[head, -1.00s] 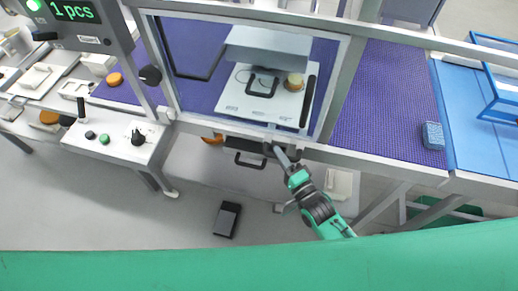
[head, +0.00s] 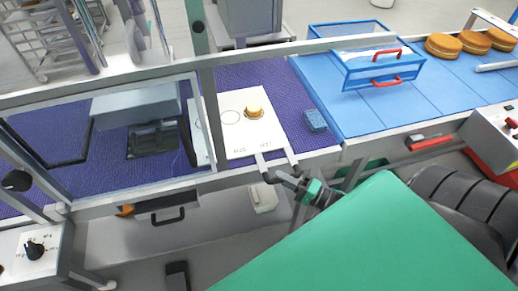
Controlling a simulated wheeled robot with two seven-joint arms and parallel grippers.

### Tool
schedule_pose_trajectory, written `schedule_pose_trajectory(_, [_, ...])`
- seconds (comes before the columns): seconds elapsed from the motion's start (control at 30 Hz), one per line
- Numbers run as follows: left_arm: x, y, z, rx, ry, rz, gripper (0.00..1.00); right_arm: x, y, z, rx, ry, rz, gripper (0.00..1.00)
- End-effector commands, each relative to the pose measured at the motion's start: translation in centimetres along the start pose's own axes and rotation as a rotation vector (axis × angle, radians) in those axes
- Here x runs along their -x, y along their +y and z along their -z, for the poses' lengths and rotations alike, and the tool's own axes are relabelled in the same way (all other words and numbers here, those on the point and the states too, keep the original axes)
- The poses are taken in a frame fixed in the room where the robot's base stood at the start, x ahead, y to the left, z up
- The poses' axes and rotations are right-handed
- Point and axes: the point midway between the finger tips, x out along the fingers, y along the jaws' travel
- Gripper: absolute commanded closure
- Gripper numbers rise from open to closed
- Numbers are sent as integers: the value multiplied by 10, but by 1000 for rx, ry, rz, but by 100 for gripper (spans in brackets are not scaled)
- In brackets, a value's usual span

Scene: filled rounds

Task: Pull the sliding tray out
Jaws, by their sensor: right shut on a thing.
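The sliding tray (head: 240,146) is a flat white plate with two marked round places. A small yellowish round piece (head: 254,111) sits in the right one, and the left one looks empty. The tray lies on the purple mat, clear to the right of the grey box-shaped housing (head: 135,105) and past the upright post. Two grey prongs stick out from its near edge. My right gripper (head: 270,176) is shut at these prongs, at the tray's near end; its fingertips are small and partly hidden. My left gripper is not in view.
A blue sponge-like block (head: 315,120) lies close to the tray's right. Further right are a blue surface with a blue-framed clear guard (head: 380,69) and several round buns. A metal frame post (head: 209,100) stands just left of the tray. A drawer with a black handle (head: 168,216) is below.

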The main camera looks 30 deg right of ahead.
Motion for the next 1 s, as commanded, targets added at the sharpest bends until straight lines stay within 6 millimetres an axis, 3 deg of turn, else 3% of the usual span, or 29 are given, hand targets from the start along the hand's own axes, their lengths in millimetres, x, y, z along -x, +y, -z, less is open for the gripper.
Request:
schedule_pose_trajectory(0.2, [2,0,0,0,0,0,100,35,1,34,3,-2,-5,100])
schedule_pose_trajectory(0.4, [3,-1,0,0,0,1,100,54,1,53,1,-1,-3,100])
schedule_pose_trajectory(1.0, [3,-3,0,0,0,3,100,64,1,64,1,2,-2,100])
